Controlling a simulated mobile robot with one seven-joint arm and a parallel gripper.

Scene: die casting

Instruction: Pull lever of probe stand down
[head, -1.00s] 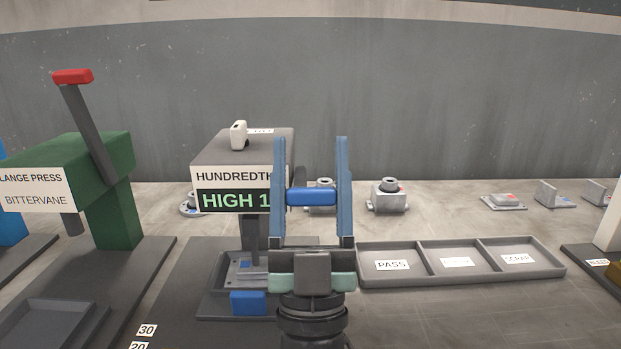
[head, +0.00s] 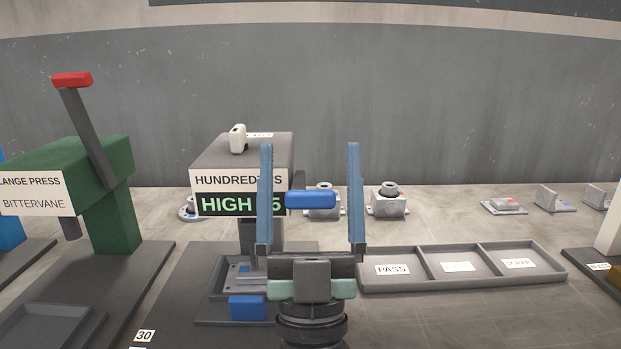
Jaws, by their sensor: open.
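The probe stand (head: 243,152) is a grey box on a column, with a front label reading "HUNDREDT…S" and a green display reading "HIGH" and a partly covered number ending in 5. Its lever (head: 310,200) ends in a blue handle, pointing right from the side of the box. My gripper (head: 311,150) is open, with its two blue fingers upright. In the picture the blue handle lies between the fingers, apart from the right one; whether it touches the left one I cannot tell. My left finger hides part of the display.
A green flange press (head: 110,190) with a red-tipped lever stands at left. A grey three-part tray (head: 432,283), with one compartment labelled PASS, lies to the right. Several metal parts stand along the back. A blue block (head: 248,307) is at the probe stand's base.

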